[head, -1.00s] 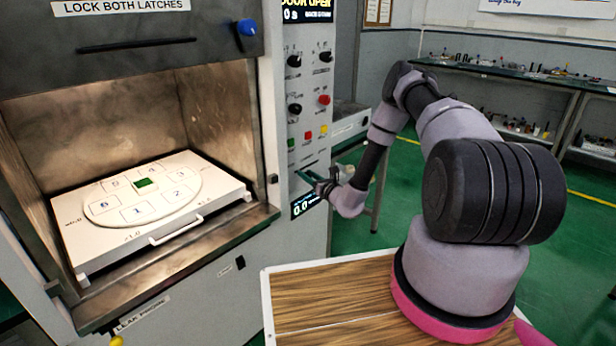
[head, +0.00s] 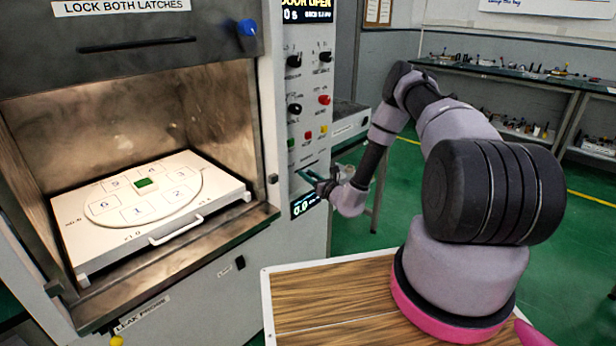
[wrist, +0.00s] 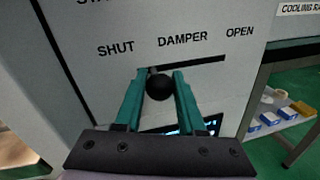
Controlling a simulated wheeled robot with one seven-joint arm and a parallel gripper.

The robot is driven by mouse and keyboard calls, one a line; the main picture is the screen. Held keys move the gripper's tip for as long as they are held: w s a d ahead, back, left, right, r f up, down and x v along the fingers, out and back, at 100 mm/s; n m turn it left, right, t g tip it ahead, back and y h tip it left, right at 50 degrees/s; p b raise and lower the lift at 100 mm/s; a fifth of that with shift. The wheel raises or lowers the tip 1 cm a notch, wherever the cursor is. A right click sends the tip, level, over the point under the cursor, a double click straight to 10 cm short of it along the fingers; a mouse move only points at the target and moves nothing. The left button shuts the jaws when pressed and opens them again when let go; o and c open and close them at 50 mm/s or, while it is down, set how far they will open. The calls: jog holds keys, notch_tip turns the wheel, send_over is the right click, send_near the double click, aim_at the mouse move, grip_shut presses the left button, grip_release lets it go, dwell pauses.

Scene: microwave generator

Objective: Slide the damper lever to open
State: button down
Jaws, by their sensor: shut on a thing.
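The damper lever is a black round knob (wrist: 159,87) at a dark horizontal slot (wrist: 200,65) on the grey panel. Labels above the slot read SHUT at left, DAMPER in the middle and OPEN at right. The knob sits near the slot's left end, on the SHUT side. My gripper (wrist: 158,80) has its two teal fingers on both sides of the knob, shut on it. In the head view my gripper (head: 312,180) is at the lower part of the control panel, and the knob is too small to make out there.
The control panel (head: 308,110) carries several knobs and buttons above my gripper. A lit display (head: 305,203) is just below it. At left is the open chamber with a white numbered tray (head: 90,245). A side table with boxes (wrist: 285,115) stands right of the panel.

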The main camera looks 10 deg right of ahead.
jog(key=w+d, duration=0.4)
jog(key=d, duration=0.1)
jog(key=w+d, duration=0.2)
jog(key=d, duration=0.1)
jog(key=shift+d, duration=0.2)
jog(key=c, duration=0.5)
grip_release()
jog(key=shift+d, duration=0.1)
jog(key=shift+s, duration=0.1)
jog(key=v, duration=1)
jog(key=shift+s, duration=0.25)
